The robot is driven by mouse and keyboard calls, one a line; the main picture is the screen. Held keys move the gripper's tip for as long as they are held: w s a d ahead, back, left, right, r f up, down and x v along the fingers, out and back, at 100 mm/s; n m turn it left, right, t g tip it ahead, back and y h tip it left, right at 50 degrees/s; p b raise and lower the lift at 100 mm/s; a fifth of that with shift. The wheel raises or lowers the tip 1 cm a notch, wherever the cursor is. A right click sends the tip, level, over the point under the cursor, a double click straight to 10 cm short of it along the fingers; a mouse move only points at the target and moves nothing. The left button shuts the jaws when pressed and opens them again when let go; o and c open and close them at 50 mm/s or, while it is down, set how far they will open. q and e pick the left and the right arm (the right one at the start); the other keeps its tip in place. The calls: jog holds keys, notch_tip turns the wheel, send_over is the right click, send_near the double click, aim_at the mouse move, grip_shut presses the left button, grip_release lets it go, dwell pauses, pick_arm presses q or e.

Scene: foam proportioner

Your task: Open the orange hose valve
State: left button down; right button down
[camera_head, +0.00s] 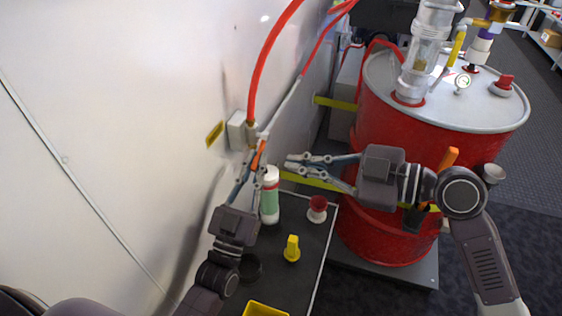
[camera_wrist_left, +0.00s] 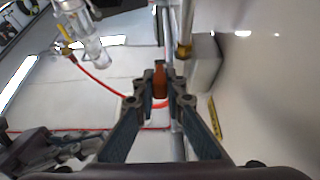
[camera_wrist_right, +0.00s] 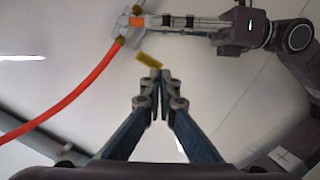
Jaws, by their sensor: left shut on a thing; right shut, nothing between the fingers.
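The orange valve handle (camera_head: 258,155) hangs below a wall fitting (camera_head: 251,131) where a thick red hose (camera_head: 262,62) ends. My left gripper (camera_head: 257,171) is shut on the handle; the left wrist view shows the orange handle (camera_wrist_left: 160,80) between its fingertips (camera_wrist_left: 160,88). The right wrist view shows the handle (camera_wrist_right: 136,22) at the tip of the left gripper (camera_wrist_right: 150,21). My right gripper (camera_head: 290,164) points left toward the handle but is apart from it. Its fingertips (camera_wrist_right: 157,76) meet with nothing between them.
A red drum (camera_head: 440,95) with clear pipework on its lid stands at the right. On the dark cart top (camera_head: 300,268) stand a green-and-white bottle (camera_head: 270,197), a red-and-white cap (camera_head: 317,209) and a yellow piece (camera_head: 292,248). The white wall (camera_head: 110,110) is close to my left arm.

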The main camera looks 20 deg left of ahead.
jog(key=w+a+f, duration=0.3)
jog(key=a+f, duration=0.2)
jog(key=a, duration=0.4)
jog(key=shift+w+f, duration=0.2)
jog(key=shift+f, duration=0.1)
jog(key=shift+d, duration=0.1)
